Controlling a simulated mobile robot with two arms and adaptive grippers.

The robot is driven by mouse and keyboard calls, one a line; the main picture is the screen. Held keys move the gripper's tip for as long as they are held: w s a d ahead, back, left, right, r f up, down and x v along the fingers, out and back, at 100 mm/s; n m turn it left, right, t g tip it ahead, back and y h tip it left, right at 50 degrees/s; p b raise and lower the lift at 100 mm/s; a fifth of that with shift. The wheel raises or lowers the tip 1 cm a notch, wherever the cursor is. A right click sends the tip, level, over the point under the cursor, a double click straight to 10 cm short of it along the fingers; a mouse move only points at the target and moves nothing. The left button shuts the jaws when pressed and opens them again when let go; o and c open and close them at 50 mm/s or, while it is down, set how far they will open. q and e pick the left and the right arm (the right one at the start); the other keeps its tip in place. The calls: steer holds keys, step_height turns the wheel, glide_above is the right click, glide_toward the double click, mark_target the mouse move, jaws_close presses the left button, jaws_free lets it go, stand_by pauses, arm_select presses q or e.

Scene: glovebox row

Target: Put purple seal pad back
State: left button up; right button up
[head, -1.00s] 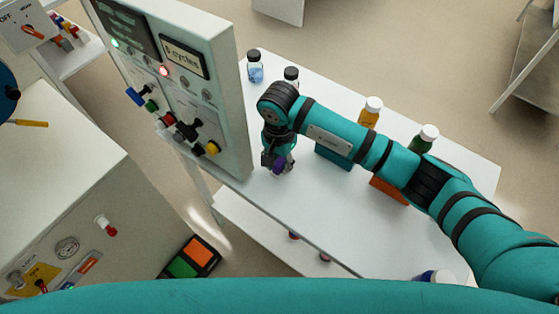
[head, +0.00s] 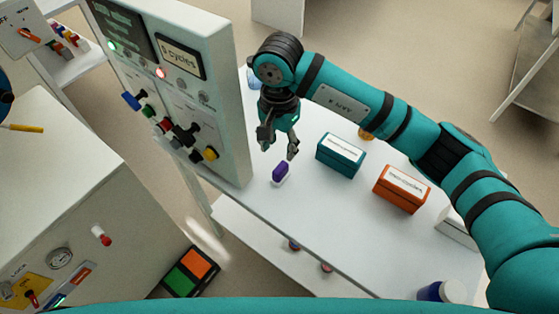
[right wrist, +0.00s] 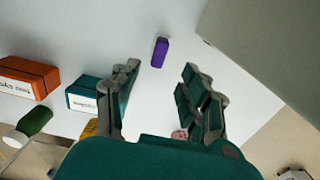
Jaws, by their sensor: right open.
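The purple seal pad (head: 280,171) sits on the white table top, close to its left front part near the panel box; a white part shows under the purple one. It also shows in the right wrist view (right wrist: 160,52), beyond the fingertips and between their lines. My right gripper (head: 279,149) is open and empty, held above the table just over and behind the pad, apart from it. Its two fingers show spread in the right wrist view (right wrist: 158,80). My left gripper is in neither view.
A teal box (head: 341,155) and an orange box (head: 401,189) stand on the white table (head: 310,215) to the right. The grey panel box (head: 215,120) with coloured knobs rises close left of my right gripper. Bottles stand behind, partly hidden by my arm.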

steer(key=shift+r, duration=1.2)
steer(key=shift+r, duration=0.1)
